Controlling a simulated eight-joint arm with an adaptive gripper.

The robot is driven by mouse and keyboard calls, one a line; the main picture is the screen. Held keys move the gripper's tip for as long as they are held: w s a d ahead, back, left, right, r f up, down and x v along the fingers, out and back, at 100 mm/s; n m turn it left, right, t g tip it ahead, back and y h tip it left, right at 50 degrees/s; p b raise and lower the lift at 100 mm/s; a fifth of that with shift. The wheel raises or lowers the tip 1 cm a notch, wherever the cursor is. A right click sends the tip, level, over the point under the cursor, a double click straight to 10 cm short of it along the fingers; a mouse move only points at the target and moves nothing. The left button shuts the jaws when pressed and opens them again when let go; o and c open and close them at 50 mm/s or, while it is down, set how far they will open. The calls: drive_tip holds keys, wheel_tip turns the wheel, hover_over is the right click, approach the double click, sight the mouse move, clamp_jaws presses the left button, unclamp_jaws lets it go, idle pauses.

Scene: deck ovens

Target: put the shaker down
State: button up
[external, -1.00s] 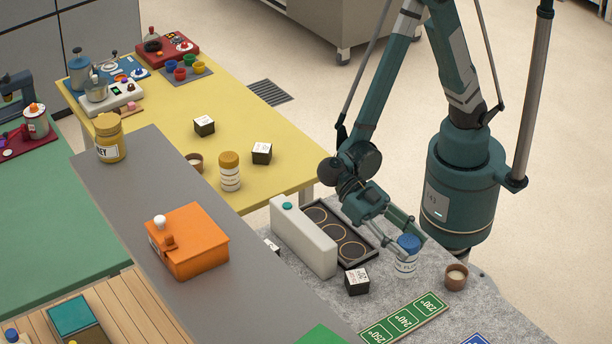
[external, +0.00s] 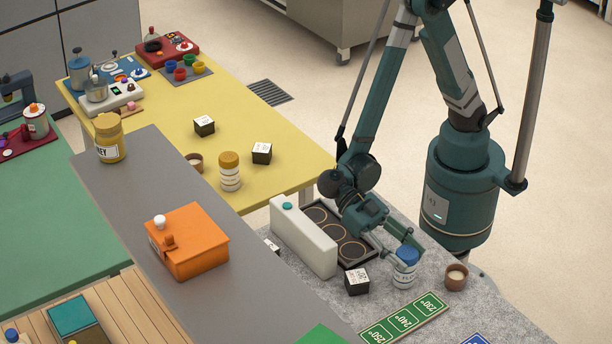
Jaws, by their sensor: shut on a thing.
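A shaker (external: 403,276) with a blue lid and a white, partly hidden label stands upright at the grey speckled worktop (external: 460,300). My gripper (external: 406,256) is shut on it near the lid, coming in from the upper left. The shaker's base is at or very close to the worktop; I cannot tell for sure whether it touches. A second shaker (external: 230,172) with a tan lid stands on the yellow table (external: 160,120), away from my gripper.
A small brown cup (external: 456,277) stands just right of the held shaker, and a black-and-white cube (external: 356,281) to its left. A dark tray with rings (external: 350,250) and a white box (external: 303,238) lie further left. Green temperature cards (external: 404,320) lie in front.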

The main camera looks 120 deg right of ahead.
idle(0.3)
drive_tip(key=o, duration=1)
drive_tip(key=shift+f, duration=0.1)
drive_tip(key=shift+p+v, duration=1.25)
drive_tip(key=shift+v, duration=4.8)
drive_tip(key=shift+s, duration=0.1)
